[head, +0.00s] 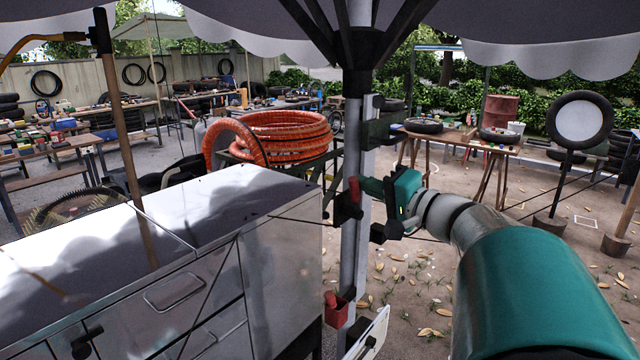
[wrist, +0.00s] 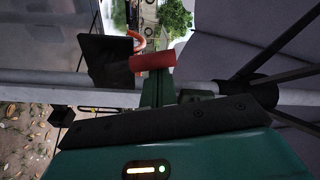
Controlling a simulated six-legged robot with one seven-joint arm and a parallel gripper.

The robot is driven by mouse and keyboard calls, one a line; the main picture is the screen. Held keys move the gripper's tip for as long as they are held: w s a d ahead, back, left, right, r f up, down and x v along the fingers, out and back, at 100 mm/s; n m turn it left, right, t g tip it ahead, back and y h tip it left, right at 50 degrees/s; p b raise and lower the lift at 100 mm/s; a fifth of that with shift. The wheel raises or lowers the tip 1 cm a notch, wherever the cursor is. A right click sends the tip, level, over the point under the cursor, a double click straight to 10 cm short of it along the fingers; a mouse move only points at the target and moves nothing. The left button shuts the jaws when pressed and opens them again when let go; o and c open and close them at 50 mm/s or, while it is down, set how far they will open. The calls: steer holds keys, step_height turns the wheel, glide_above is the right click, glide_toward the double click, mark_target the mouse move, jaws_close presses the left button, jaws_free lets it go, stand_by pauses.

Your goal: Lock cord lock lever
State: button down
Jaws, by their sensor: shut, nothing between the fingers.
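A red lever-like part (head: 354,190) sits on a dark bracket on the grey upright pole (head: 350,250). I take it to be the cord lock lever. My gripper (head: 368,186) reaches in from the right at its height. The fingers are shut and empty, with their tips close beside the red part. In the wrist view the red part (wrist: 152,61) lies across just beyond the shut fingers (wrist: 157,88). Whether they touch is not clear. The pole runs sideways in the wrist view, and a dark plate (wrist: 104,60) is left of the red part.
Another red part (head: 336,308) is lower on the pole. Dark brackets (head: 382,130) stick out above my gripper. A metal cabinet (head: 190,250) stands left, with an orange hose coil (head: 285,135) behind it. A canopy (head: 550,35) hangs overhead.

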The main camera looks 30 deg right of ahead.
mark_target(356, 199)
steer(key=shift+a, duration=0.15)
steer(key=n, duration=0.1)
steer(key=a+n, duration=0.2)
steer(key=n, duration=0.1)
steer(key=shift+s+f+y, duration=0.25)
steer(key=shift+s+y, duration=0.15)
steer(key=n, duration=0.1)
steer(key=a+n, duration=0.1)
steer(key=n, duration=0.1)
steer(key=shift+s+a+f, duration=0.2)
steer(key=shift+s+f, duration=0.05)
steer(key=shift+f, duration=0.15)
steer(key=f+n, duration=0.1)
steer(key=n, duration=0.1)
steer(key=a+f+n+y, duration=0.1)
steer(key=n, duration=0.2)
steer(key=s+a+f+n, duration=0.1)
steer(key=n, duration=0.1)
steer(key=shift+a+f+y, duration=0.2)
steer(key=shift+f+y, duration=0.2)
steer(key=shift+f, duration=0.1)
